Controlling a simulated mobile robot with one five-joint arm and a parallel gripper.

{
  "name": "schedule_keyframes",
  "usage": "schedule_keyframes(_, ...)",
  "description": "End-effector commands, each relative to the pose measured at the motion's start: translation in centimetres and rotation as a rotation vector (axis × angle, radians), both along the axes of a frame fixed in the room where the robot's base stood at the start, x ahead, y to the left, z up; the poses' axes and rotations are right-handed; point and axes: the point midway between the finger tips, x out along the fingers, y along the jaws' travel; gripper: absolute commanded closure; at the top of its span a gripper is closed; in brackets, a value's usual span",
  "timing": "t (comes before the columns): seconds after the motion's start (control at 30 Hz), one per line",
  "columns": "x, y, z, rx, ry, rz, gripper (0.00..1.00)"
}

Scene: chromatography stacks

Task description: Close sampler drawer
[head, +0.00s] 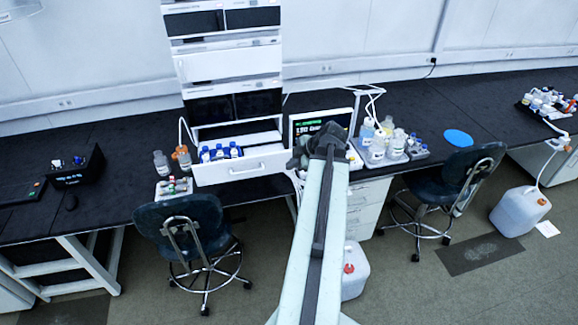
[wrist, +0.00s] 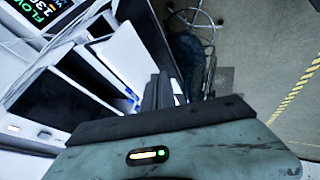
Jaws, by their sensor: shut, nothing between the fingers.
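The sampler drawer (head: 240,168) is a white drawer low in the instrument stack in the head view. It is pulled out, and several blue-capped bottles (head: 220,153) show behind its front. My gripper (head: 305,152) is at the right end of the drawer, partly hidden by my own arm; contact cannot be told. In the wrist view my gripper (wrist: 164,90) has its dark fingers together and empty, close to white panels (wrist: 125,55) of the stack. A bit of blue (wrist: 133,98) shows beside the fingers. Which panel is the drawer front is unclear there.
A lit screen (head: 320,120) stands just right of the stack, and a tray of bottles (head: 390,148) lies farther right. Vials and bottles (head: 173,187) stand left of the drawer. A dark chair (head: 190,225) stands in front of the bench below the drawer.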

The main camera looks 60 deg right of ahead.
Motion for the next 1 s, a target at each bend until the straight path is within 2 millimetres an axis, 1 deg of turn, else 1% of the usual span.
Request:
schedule_keyframes(0.03, 0.7, -0.1, -1.9, 0.001, 0.0, 0.002, 1.0)
schedule_keyframes(0.2, 3.1, -0.2, -5.0, 0.001, 0.0, 0.002, 1.0)
schedule_keyframes(0.33, 4.7, -0.2, -7.1, 0.001, 0.001, 0.002, 1.0)
schedule_keyframes(0.4, 5.8, -1.2, -6.2, 0.002, 0.001, 0.001, 1.0)
schedule_keyframes(0.5, 6.9, -2.0, -6.1, 0.001, 0.001, 0.001, 1.0)
schedule_keyframes(0.6, 7.5, -2.5, -6.1, 0.001, 0.001, 0.0, 1.0)
schedule_keyframes(0.97, 7.7, -2.6, -6.1, 0.001, 0.001, 0.001, 1.0)
schedule_keyframes(1.0, 7.8, -2.9, -6.1, 0.001, 0.001, 0.002, 1.0)
